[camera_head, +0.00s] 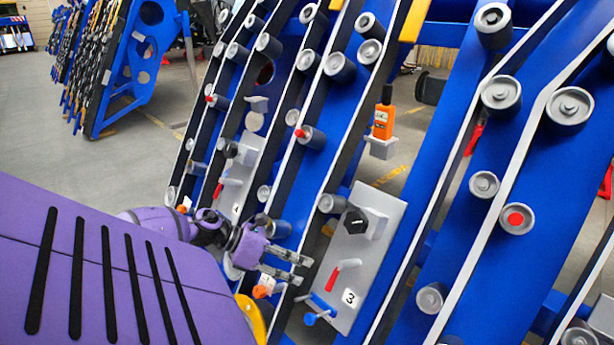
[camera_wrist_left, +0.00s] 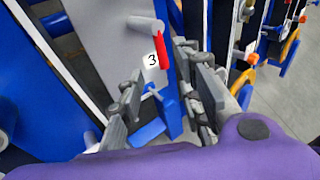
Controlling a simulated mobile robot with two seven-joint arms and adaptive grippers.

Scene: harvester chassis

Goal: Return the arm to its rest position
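My left gripper (camera_head: 305,270) is in front of the blue chassis, to the left of the grey panel marked 3 (camera_head: 375,215). Its two fingers are apart with nothing held between them. The panel has a black knob (camera_head: 355,221), a red lever (camera_head: 330,278) and a blue handle (camera_head: 318,308) at its lower edge. In the left wrist view the open fingers (camera_wrist_left: 158,60) frame the red lever (camera_wrist_left: 161,50) and blue handle (camera_wrist_left: 168,108), which lie beyond them. My right gripper is not in view.
An orange handheld device (camera_head: 383,120) stands on a grey holder above the panel. Another grey panel with a red lever (camera_head: 228,182) is further left. Slanted blue chassis beams with grey rollers (camera_head: 501,93) fill the right. Open floor (camera_head: 70,150) lies at the left.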

